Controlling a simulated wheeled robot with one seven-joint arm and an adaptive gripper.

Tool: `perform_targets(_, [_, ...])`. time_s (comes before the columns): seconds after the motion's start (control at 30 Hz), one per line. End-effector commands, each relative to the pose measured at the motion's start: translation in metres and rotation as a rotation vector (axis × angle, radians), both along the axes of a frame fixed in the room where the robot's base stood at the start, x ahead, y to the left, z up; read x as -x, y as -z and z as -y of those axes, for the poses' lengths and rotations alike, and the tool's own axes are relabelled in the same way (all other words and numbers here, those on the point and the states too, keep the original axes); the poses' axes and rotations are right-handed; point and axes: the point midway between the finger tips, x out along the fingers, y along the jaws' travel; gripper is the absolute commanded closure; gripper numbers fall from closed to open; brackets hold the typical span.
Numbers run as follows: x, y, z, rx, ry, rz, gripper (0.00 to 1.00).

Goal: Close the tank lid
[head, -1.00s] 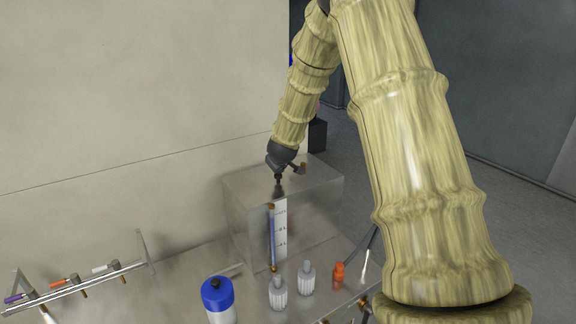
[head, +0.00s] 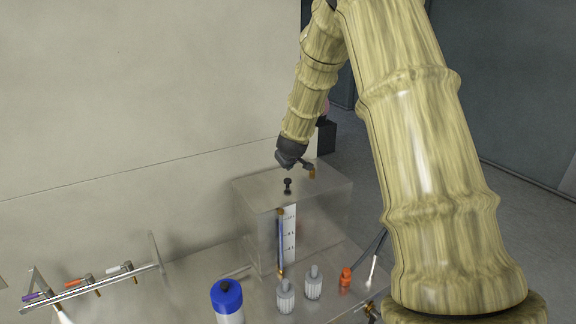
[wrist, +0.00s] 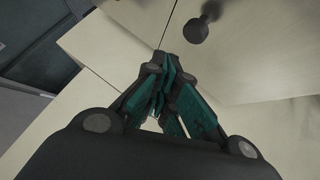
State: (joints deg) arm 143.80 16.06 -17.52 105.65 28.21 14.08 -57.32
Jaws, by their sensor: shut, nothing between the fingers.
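The tank (head: 258,222) is a grey metal box with a sight gauge and a marked white scale on its front. Its top looks flat and covers the box, with no open gap seen; the lid's own edges cannot be made out. A black knob (head: 287,185) stands upright on the top and also shows in the wrist view (wrist: 196,30). My gripper (head: 303,163) is above and just behind the knob, apart from it. In the wrist view my gripper (wrist: 166,75) has its fingers together and empty, with the knob beyond them to the right.
A rail with valves (head: 95,282) is at left. The wall is close behind.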

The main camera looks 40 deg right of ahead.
Motion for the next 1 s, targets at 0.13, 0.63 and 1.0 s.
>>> perform_targets(0.13, [0.007,-0.010,-0.002,0.002,-0.002,0.002,1.00])
perform_targets(0.63, [0.047,-0.052,-0.008,0.002,-0.002,0.002,1.00])
perform_targets(1.0, [0.065,-0.074,-0.011,0.002,-0.001,0.002,1.00])
